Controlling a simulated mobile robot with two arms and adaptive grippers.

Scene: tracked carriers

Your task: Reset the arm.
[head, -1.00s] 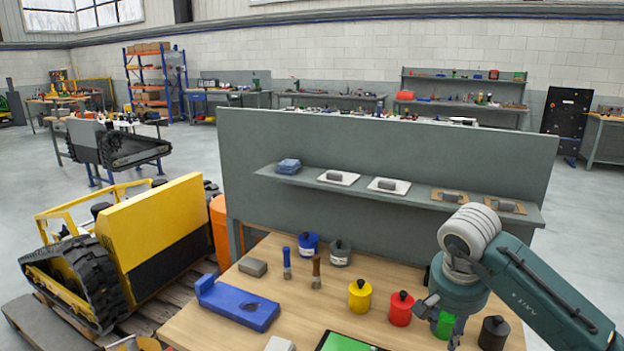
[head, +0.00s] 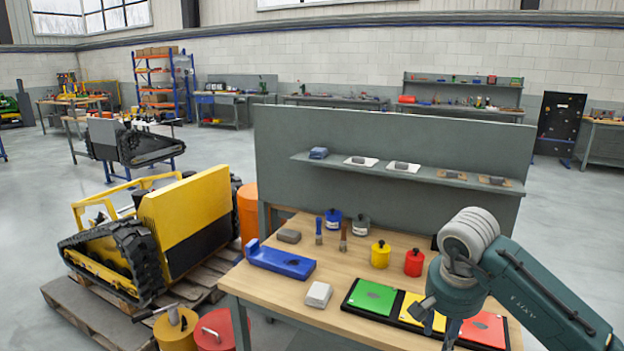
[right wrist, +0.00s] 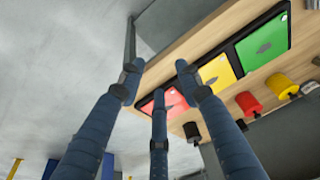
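My right arm (head: 540,285) reaches in from the right over the bench's front right part. Its gripper (head: 442,325) hangs downward and is partly hidden by the wrist. In the right wrist view the gripper (right wrist: 158,82) has three blue fingers spread apart with nothing between them. My left gripper is not in view.
The wooden bench (head: 260,286) carries green (head: 372,297), yellow (head: 411,309) and red (head: 485,329) panels, a blue tool tray (head: 280,262) and several lidded cans. A grey shelf panel (head: 400,135) stands behind. A yellow tracked carrier (head: 185,222) stands left on pallets.

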